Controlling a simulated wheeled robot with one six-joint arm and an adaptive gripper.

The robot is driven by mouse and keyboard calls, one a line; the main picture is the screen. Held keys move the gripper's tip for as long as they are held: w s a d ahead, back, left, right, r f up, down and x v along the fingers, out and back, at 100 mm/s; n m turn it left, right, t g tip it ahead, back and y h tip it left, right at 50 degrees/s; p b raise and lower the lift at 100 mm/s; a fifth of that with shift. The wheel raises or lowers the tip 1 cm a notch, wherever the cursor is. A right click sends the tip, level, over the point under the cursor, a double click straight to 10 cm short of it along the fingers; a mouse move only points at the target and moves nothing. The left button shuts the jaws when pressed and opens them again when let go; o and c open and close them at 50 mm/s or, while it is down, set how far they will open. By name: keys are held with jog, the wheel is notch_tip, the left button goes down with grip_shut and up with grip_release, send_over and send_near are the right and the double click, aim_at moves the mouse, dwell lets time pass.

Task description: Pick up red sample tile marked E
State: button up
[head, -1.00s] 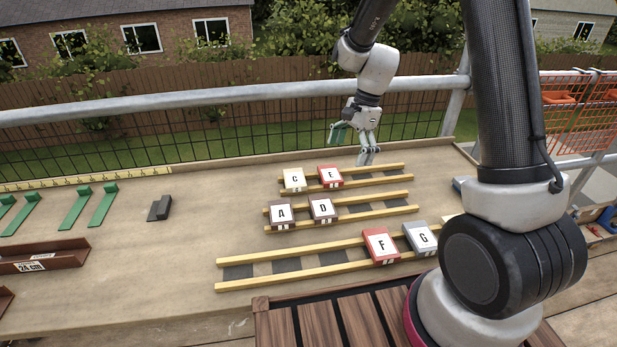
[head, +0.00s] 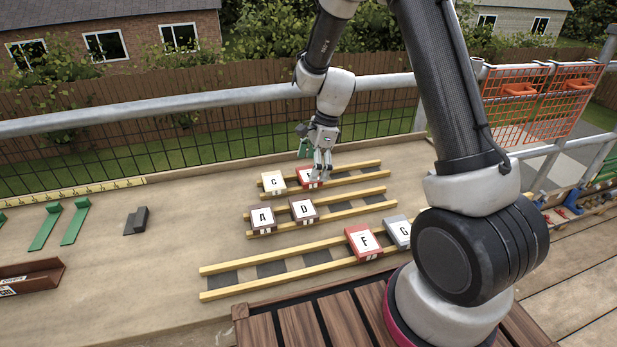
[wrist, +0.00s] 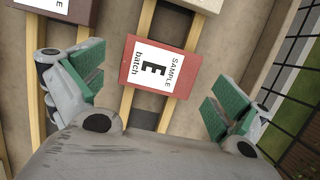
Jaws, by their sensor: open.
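The red sample tile marked E (head: 304,176) lies on the farthest pair of wooden battens, to the right of the cream tile C (head: 273,183). In the head view my gripper (head: 321,176) is over its right part and hides some of it. In the wrist view tile E (wrist: 161,67) lies in the middle with its white label in full view. My gripper (wrist: 150,83) is open, its green finger pads well apart to the left and right of the tile. The pads do not appear to touch it.
Tiles A (head: 262,219) and D (head: 303,211) lie on the middle battens. The red tile F (head: 364,242) and grey tile G (head: 399,232) lie on the nearest battens. A railing (head: 200,106) runs behind the board. Green brackets (head: 74,223) lie at the left.

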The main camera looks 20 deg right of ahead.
jog(key=shift+x, duration=0.8)
jog(key=c, duration=1.1)
jog(key=shift+r, duration=0.1)
